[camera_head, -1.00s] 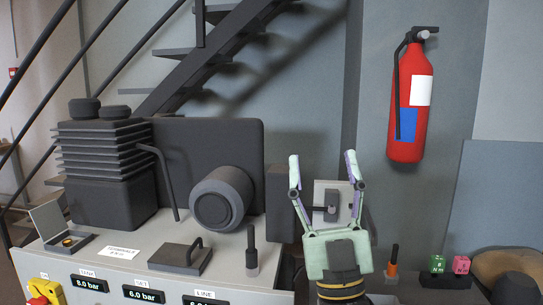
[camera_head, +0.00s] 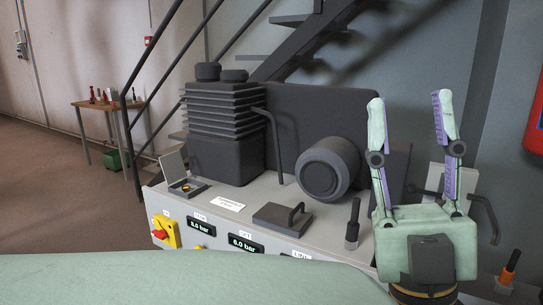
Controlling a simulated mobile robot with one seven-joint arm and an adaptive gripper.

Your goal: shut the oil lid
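A small grey box with a raised lid (camera_head: 173,165) stands at the left end of the machine's top. Its lid leans up and back, and a brass-coloured ring (camera_head: 187,188) shows in the open base; I take this for the oil lid. My gripper (camera_head: 411,112) is at the right, pointing up, with its two fingers wide apart and nothing between them. It is far to the right of the lid and not touching it.
A flat plate with a handle (camera_head: 282,216), a dark upright lever (camera_head: 353,225) and a large dark cylinder (camera_head: 328,168) are on the machine. A finned block (camera_head: 222,120) stands behind the lid. A red-yellow switch (camera_head: 165,231) is on the front. A table (camera_head: 97,104) stands far left.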

